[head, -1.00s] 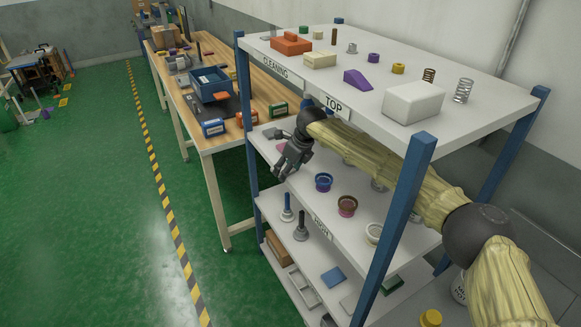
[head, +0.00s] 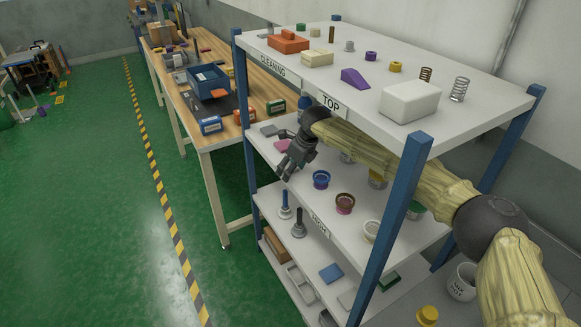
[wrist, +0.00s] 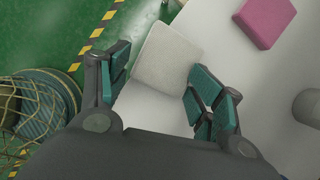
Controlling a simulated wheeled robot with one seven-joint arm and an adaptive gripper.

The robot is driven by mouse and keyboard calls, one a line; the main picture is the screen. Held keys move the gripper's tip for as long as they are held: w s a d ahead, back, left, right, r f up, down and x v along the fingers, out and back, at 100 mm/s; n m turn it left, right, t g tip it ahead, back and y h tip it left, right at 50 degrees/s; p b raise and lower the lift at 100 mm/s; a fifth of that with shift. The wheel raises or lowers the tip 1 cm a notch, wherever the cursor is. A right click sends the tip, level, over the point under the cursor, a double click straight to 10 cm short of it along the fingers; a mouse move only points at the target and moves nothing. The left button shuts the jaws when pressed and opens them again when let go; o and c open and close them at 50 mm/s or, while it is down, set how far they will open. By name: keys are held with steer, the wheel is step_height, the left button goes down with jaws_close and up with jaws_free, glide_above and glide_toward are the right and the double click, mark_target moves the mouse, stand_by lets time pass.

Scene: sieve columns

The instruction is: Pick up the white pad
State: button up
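The white pad (wrist: 167,55) is a light, off-white square with rounded corners, lying near the shelf's front edge in the wrist view. My gripper (wrist: 162,74) is open, with one teal-padded finger on each side of the pad's near part. Whether the fingers touch it or are low enough to flank it is unclear. In the head view my gripper (head: 287,174) hangs over the left part of the middle shelf (head: 335,205), and I cannot make out the white pad there; the gripper seems to cover it. A pink pad (wrist: 265,20) lies to the right, apart from it.
The top shelf (head: 440,135) is close above my arm, and blue posts (head: 395,225) stand at the rack's corners. Several ring-topped cups, including a blue one (head: 321,179), stand right of my gripper.

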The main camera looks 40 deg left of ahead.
mark_target(323, 180)
steer(key=shift+o, duration=1.1)
steer(key=shift+w+f, duration=0.1)
steer(key=shift+f, duration=0.05)
steer(key=shift+d+r, duration=0.15)
steer(key=shift+r, duration=0.55)
steer(key=v, duration=0.4)
steer(key=shift+d, duration=0.2)
steer(key=d, duration=0.7)
steer(key=w+d, duration=0.1)
steer(key=d, duration=0.3)
steer(key=shift+d+f, duration=0.15)
steer(key=shift+d, duration=0.15)
